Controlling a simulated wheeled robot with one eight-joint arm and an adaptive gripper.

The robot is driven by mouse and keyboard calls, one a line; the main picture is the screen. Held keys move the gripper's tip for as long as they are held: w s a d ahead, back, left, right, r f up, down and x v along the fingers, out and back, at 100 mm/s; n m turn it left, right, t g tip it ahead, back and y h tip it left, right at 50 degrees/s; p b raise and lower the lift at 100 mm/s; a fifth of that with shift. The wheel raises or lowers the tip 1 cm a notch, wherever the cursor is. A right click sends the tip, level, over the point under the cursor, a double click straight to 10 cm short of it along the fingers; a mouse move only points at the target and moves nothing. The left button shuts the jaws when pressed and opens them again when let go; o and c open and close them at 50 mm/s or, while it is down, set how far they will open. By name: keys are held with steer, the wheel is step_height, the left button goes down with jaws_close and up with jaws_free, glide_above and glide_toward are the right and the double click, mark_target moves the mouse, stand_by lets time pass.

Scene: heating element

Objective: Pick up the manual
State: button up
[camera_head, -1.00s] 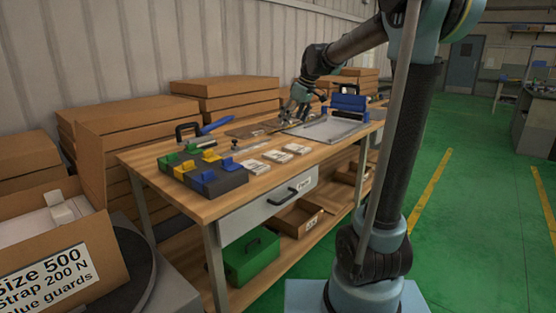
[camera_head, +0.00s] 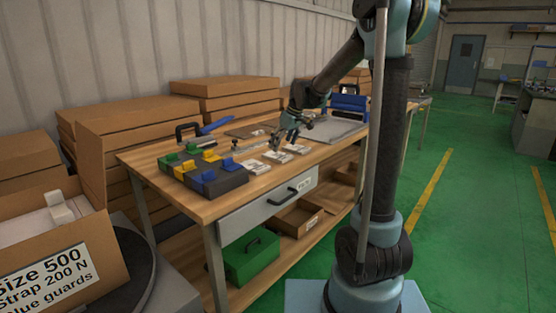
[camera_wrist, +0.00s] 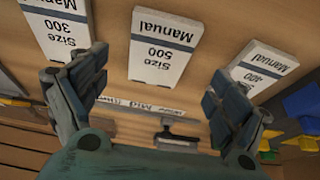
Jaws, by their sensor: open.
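Three white manual booklets lie in a row on the wooden workbench. In the wrist view they read Size 300 (camera_wrist: 60,28), Size 500 (camera_wrist: 163,47) and Size 400 (camera_wrist: 262,68), with the print upside down. In the head view, the Size 400 manual (camera_head: 256,167) is nearest the guard tray, the Size 500 manual (camera_head: 276,157) is in the middle, and the Size 300 manual (camera_head: 298,149) is farthest right. My gripper (camera_head: 279,145) is open and empty above the row. In the wrist view its fingers (camera_wrist: 160,76) spread on either side of the Size 500 manual's lower part.
A dark tray (camera_head: 222,184) with green, yellow and blue guards stands at the bench's left end. A carton (camera_head: 60,260) at lower left reads Size 500, Strap 200 N, blue guards.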

mark_target(277, 155)
steer(key=shift+x, duration=2.55)
steer(key=shift+w+r, duration=0.1)
steer(key=shift+w, duration=0.05)
steer(key=c, duration=1.2)
